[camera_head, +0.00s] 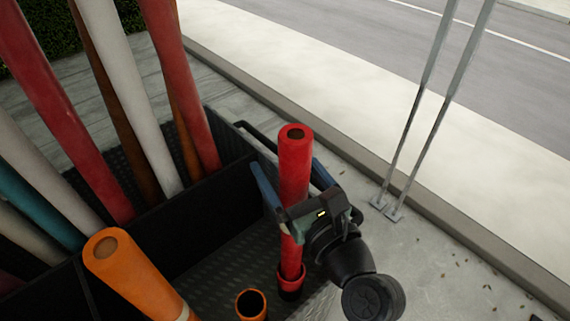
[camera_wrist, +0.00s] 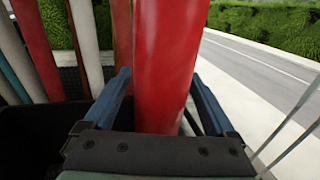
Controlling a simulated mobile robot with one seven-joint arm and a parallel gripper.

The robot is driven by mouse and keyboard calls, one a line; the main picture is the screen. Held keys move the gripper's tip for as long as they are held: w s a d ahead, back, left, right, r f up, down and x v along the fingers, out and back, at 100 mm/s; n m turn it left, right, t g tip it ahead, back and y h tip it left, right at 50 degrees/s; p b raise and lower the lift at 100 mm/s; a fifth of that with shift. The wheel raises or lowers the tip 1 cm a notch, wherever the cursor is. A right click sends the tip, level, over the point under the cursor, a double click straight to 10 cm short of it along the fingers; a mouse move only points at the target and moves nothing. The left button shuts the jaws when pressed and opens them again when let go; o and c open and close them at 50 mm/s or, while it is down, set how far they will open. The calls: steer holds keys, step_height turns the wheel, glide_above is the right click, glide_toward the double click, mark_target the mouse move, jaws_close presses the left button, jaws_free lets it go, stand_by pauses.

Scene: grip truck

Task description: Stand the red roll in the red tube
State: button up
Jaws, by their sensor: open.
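The red roll (camera_head: 295,165) stands nearly upright in the head view, with its lower end inside the mouth of the red tube (camera_head: 291,275). The red tube is short and sits at the front right of the black bin. My gripper (camera_head: 290,183) is around the roll with a blue finger on each side. In the wrist view the roll (camera_wrist: 168,60) rises between the two blue fingers of my gripper (camera_wrist: 158,95), with a gap beside the left finger. The jaws are open. The roll's bottom end is hidden in the tube.
An orange roll (camera_head: 135,275) leans at the front left, beside an empty orange tube (camera_head: 251,304). Several red, white, brown and teal rolls stand in the bin's left part, behind a black divider (camera_head: 190,220). Two thin metal poles (camera_head: 420,105) stand on the pavement to the right.

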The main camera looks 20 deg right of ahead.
steer(key=shift+s+f, duration=0.1)
steer(key=shift+f, duration=0.05)
steer(key=s+d+b, duration=0.1)
steer(key=s+b, duration=0.2)
steer(key=s, duration=0.9)
steer(key=shift+s, duration=0.4)
